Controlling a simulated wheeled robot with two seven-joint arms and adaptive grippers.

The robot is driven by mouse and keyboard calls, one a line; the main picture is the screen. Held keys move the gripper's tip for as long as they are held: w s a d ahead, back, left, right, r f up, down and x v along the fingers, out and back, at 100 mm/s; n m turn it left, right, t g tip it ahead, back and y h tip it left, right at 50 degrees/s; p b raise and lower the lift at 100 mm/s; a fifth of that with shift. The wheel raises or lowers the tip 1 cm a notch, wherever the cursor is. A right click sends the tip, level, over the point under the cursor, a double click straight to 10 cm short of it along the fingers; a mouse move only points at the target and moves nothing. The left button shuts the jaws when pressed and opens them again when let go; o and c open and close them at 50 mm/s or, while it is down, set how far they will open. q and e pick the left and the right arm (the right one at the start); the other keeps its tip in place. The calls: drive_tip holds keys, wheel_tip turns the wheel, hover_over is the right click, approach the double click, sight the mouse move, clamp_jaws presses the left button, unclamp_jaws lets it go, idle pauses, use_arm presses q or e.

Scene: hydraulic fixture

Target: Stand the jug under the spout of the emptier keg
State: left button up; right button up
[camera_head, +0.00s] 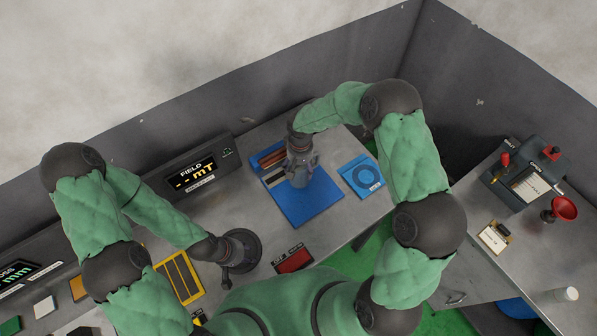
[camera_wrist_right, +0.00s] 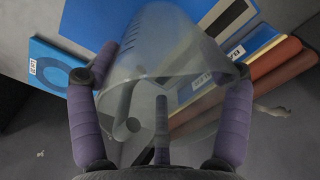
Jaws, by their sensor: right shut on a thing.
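A clear grey jug with dark graduation marks (camera_wrist_right: 150,55) is between the purple fingers of my right gripper (camera_wrist_right: 165,90) in the right wrist view. The fingers are shut on it. In the head view my right gripper (camera_head: 299,150) points down with the jug (camera_head: 301,178) over a blue mat (camera_head: 312,212); I cannot tell whether the jug touches the mat. My left gripper (camera_head: 228,256) is low over the bench beside a dark round base (camera_head: 246,244), and its fingers are too unclear to judge. I can make out no keg or spout in either view.
A blue card with a ring (camera_head: 361,175) lies right of the mat. Brown and dark bars (camera_head: 271,160) lie at its upper left. A FIELD display (camera_head: 192,174) stands behind. A red-labelled box (camera_head: 293,261) is in front. A right-hand bench holds a lever device (camera_head: 529,184) and red funnel (camera_head: 563,208).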

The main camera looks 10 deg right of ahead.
sight(305, 167)
use_arm(q)
drive_tip(key=shift+f, duration=0.35)
use_arm(e)
drive_tip(key=shift+w+f, duration=0.5)
drive_tip(key=shift+f, duration=0.2)
use_arm(q)
drive_tip(key=shift+f+b, duration=0.45)
drive_tip(key=shift+b, duration=0.25)
use_arm(e)
drive_tip(key=shift+w+f, duration=0.15)
drive_tip(key=shift+f, duration=1.45)
use_arm(q)
drive_tip(key=shift+s, duration=0.1)
drive_tip(key=shift+f, duration=0.2)
use_arm(e)
drive_tip(key=shift+f, duration=0.15)
drive_tip(key=o, duration=1.2)
drive_tip(key=shift+c, duration=0.2)
